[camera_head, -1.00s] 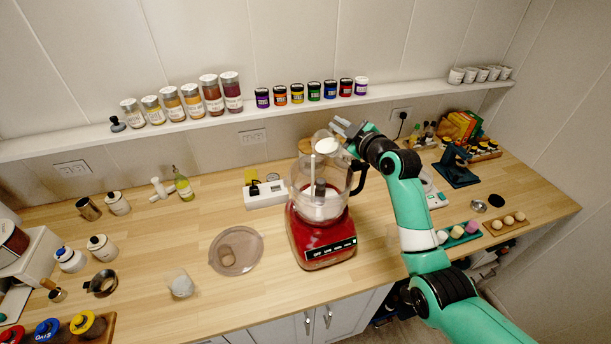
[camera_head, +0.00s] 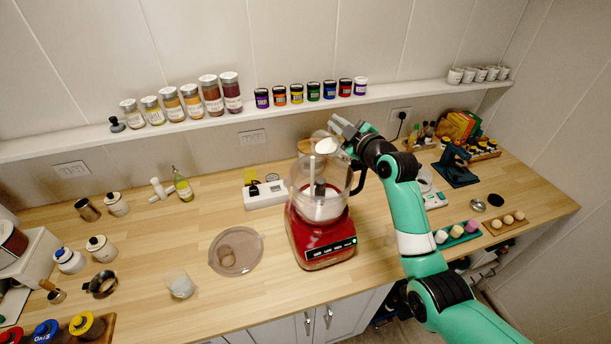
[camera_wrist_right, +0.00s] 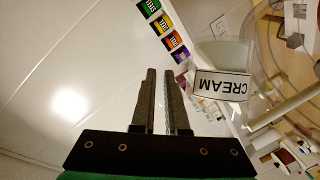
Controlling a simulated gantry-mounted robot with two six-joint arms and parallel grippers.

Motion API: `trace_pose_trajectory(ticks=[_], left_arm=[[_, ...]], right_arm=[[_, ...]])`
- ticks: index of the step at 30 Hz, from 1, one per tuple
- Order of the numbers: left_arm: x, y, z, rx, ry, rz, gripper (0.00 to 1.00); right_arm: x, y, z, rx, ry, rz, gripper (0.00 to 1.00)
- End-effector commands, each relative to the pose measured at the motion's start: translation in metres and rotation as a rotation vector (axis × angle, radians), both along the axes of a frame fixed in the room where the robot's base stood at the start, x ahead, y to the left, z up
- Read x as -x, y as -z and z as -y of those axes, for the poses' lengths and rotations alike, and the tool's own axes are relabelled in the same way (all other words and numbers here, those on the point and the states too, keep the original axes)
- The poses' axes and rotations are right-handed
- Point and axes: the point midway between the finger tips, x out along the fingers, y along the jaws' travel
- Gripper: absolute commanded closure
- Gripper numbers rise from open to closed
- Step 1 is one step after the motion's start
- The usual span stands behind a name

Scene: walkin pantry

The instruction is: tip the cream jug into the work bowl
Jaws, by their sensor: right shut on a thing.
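The work bowl (camera_head: 303,185) is clear, with whitish contents low down. A pale vertical streak shows inside; I cannot tell if it is cream. My left gripper is out of view.
The bowl stands on a red processor base (camera_head: 322,245). A clear round lid (camera_head: 238,268) lies on the counter to its left. A shelf (camera_head: 200,121) with jars runs behind. A scale (camera_head: 433,199) and a blue stand (camera_head: 457,176) are to the right.

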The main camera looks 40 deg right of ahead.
Motion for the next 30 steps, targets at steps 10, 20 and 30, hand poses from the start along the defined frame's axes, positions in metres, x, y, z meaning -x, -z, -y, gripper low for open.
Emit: trace_pose_trajectory(ticks=[10,20,30], left_arm=[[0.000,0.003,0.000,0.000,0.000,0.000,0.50],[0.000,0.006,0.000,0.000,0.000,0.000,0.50],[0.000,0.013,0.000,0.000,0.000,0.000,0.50]], right_arm=[[0.000,-0.004,-0.001,0.042,0.000,0.007,1.00],[0.001,-0.008,-0.002,0.082,0.001,0.013,1.00],[0.002,-0.006,-0.002,0.123,0.003,0.019,1.00]])
